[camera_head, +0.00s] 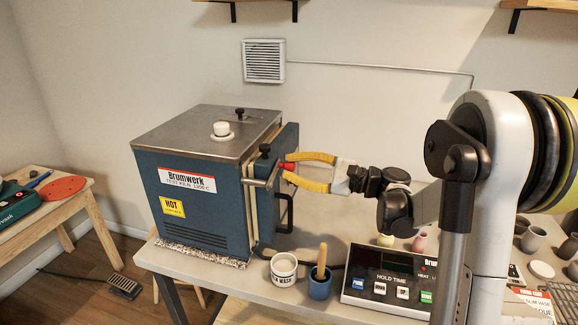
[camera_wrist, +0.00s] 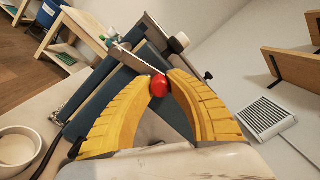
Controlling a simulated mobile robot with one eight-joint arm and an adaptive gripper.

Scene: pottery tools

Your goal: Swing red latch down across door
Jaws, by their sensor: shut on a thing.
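The blue kiln (camera_head: 205,185) with a grey metal top stands on the table, and its door (camera_head: 285,170) is on the right side. The latch is a metal bar (camera_head: 262,183) with a red knob (camera_wrist: 159,86) at its end. In the head view the bar lies roughly level near the door's upper part. My gripper (camera_head: 288,168) has yellow fingers and comes from the right. In the wrist view its fingertips (camera_wrist: 160,78) are closed around the red knob. The fingers partly hide the knob in the head view. A dark door handle (camera_head: 287,212) is below the gripper.
A white wash pot (camera_head: 284,271), a blue cup with a wooden tool (camera_head: 320,284) and a controller box (camera_head: 388,284) stand on the table below my gripper. A wall vent (camera_head: 264,61) and shelves are behind. A side table (camera_head: 65,210) is at left.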

